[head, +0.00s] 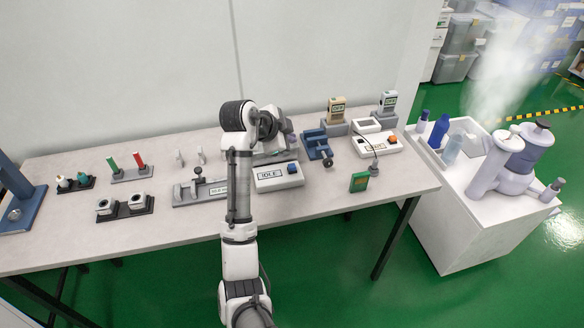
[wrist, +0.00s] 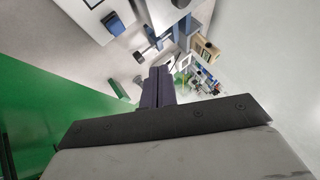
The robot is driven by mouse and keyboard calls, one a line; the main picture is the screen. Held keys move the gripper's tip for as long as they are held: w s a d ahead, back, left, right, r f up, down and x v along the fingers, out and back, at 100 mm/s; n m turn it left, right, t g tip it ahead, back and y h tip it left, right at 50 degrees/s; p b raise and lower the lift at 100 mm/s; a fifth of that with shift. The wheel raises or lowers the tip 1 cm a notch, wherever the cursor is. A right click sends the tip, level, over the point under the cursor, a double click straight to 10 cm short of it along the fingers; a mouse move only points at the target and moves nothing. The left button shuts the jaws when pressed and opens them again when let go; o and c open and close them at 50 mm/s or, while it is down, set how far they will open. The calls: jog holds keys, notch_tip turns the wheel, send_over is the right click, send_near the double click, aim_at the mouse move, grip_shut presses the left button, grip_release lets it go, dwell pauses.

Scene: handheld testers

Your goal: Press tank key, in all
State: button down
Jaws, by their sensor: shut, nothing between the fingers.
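Two handheld testers stand upright in grey holders at the back right of the bench: a beige one (head: 337,105) and a grey one (head: 388,99), each with a small green display. The beige tester also shows in the wrist view (wrist: 206,49). Their keys are too small to read, so I cannot tell which one is the tank key. My gripper (wrist: 158,74) is shut and empty, its dark purple fingers together. In the head view it is partly hidden behind my wrist, left of the testers and apart from them.
A white box labelled IDLE (head: 277,178) with a blue button, a blue clamp (head: 316,146), a white console (head: 372,146) and a green block (head: 359,182) stand on the right half of the bench (head: 320,202). Dark racks stand at left. A white cart (head: 455,205) with bottles is at right.

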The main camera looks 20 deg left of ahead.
aim_at(289, 168)
notch_tip(289, 168, down, 7)
jog(key=b, duration=0.4)
jog(key=shift+f, duration=0.1)
dwell(1.8)
jog(key=shift+f+b, duration=0.35)
jog(key=shift+b, duration=0.05)
jog(key=shift+f+b, duration=0.35)
jog(key=shift+f, duration=0.2)
dwell(0.5)
dwell(0.3)
jog(key=shift+r+p, duration=0.65)
jog(key=shift+r, duration=0.35)
jog(key=shift+r+p, duration=1.7)
jog(key=shift+r, duration=0.85)
